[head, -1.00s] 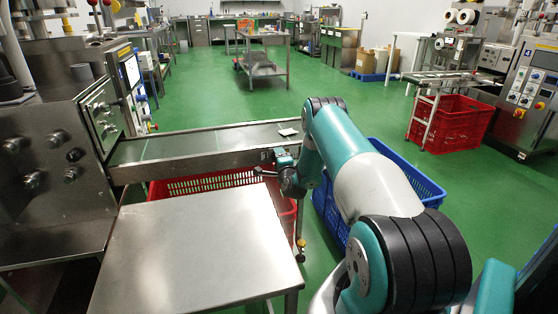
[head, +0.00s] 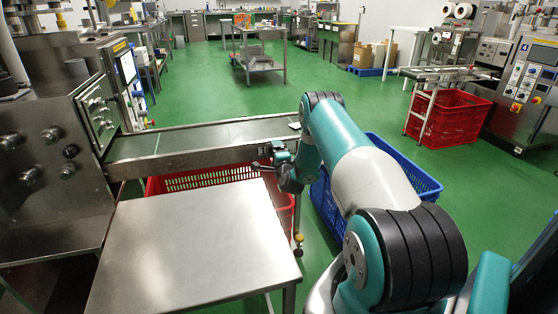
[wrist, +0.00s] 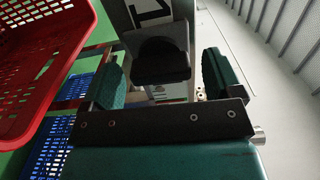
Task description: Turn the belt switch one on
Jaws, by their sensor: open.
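The switch itself is not clear there, being small and partly hidden by my gripper.
A steel table (head: 195,245) stands in front of the belt. A machine with knobs (head: 45,160) stands at the left. Open green floor lies beyond.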

